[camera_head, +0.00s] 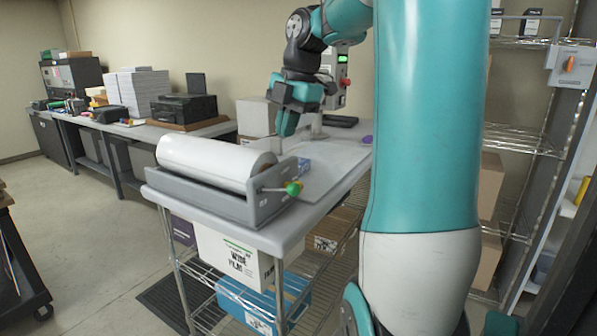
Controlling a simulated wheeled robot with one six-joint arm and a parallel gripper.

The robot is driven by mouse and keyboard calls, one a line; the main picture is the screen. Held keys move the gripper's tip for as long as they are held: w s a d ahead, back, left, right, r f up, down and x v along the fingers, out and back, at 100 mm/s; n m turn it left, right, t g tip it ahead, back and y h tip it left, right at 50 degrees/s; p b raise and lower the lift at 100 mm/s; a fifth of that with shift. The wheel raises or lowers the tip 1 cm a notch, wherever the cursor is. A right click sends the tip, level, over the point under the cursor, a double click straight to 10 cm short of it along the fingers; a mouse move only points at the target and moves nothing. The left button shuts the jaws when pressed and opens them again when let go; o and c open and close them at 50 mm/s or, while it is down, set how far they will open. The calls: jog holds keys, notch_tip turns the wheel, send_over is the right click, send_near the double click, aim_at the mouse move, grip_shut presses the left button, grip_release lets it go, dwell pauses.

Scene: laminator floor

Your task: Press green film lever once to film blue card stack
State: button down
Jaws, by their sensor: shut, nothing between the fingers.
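The green film lever (294,188) is a green knob on a short rod at the right end of the grey film holder (262,206). A large white film roll (213,158) lies in that holder at the near end of the table. My gripper (285,133) is shut and empty, pointing down above the table behind the film roll. It is apart from the lever.
The grey table (222,226) has wire shelves below with boxes. A control box with a green display and red button (345,82) stands behind my gripper. A purple item (367,140) lies at the table's right edge. A long bench with a printer (184,108) stands at left.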

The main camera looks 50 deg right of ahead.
jog(key=shift+n+h, duration=0.3)
jog(key=shift+n, duration=0.4)
jog(key=d, duration=0.1)
jog(key=s+d+r, duration=0.1)
jog(key=d, duration=0.1)
jog(key=s+d, duration=0.1)
jog(key=d, duration=0.1)
jog(key=shift+s+d+r, duration=0.15)
jog(key=shift+s+r, duration=0.05)
jog(key=p, duration=0.3)
send_near(277, 189)
jog(key=s+f, duration=0.2)
jog(key=f, duration=0.1)
jog(key=s+f, duration=0.1)
jog(key=shift+s+d+f, duration=0.1)
jog(key=shift+f, duration=0.3)
jog(key=shift+b, duration=0.3)
